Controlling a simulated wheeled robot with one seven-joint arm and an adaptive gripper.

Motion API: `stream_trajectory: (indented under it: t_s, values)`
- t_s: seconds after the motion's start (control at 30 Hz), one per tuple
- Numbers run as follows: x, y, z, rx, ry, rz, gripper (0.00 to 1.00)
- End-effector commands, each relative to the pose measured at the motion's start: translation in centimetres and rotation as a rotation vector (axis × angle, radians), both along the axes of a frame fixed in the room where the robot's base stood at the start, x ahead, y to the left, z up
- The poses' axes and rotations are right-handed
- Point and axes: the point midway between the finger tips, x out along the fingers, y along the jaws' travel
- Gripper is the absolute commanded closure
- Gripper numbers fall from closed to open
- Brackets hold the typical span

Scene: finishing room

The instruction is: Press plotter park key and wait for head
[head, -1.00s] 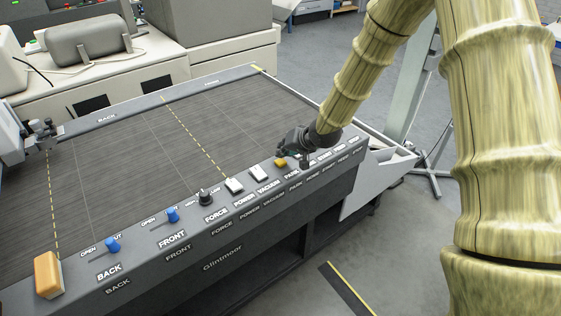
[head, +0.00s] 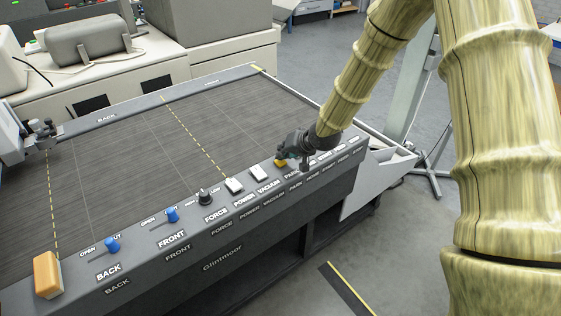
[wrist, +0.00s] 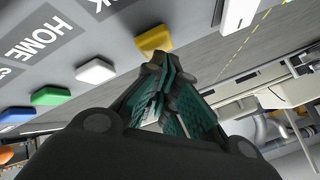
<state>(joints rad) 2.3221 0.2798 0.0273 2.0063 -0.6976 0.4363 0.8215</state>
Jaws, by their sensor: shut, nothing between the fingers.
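The plotter (head: 95,185) has a front panel with labelled keys. The yellow key (head: 281,162) sits by the PARK label, which is partly covered by my gripper. My gripper (head: 287,154) is shut and empty, with its tips close to the yellow key. In the wrist view, the yellow key (wrist: 155,38) lies just beyond the shut fingertips (wrist: 163,68); I cannot tell whether they touch it. The plotter's head (head: 42,130) appears to be at the left end of the bed, partly cut off by the picture edge.
White VACUUM (head: 258,170) and POWER (head: 234,186) keys, a black FORCE knob (head: 205,196) and blue levers (head: 172,214) line the panel. In the wrist view, white (wrist: 95,70), green (wrist: 50,95) and blue (wrist: 17,114) keys sit left of the yellow one. The plotter bed is clear.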

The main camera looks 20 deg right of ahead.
Motion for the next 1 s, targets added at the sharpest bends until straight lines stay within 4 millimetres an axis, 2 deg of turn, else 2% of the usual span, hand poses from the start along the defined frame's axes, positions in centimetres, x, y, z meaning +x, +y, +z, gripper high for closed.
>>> stream_trajectory:
  t_s: [1.0]
  values:
    - [-0.01, 0.0, -0.85, 0.0, 0.0, 0.0, 1.0]
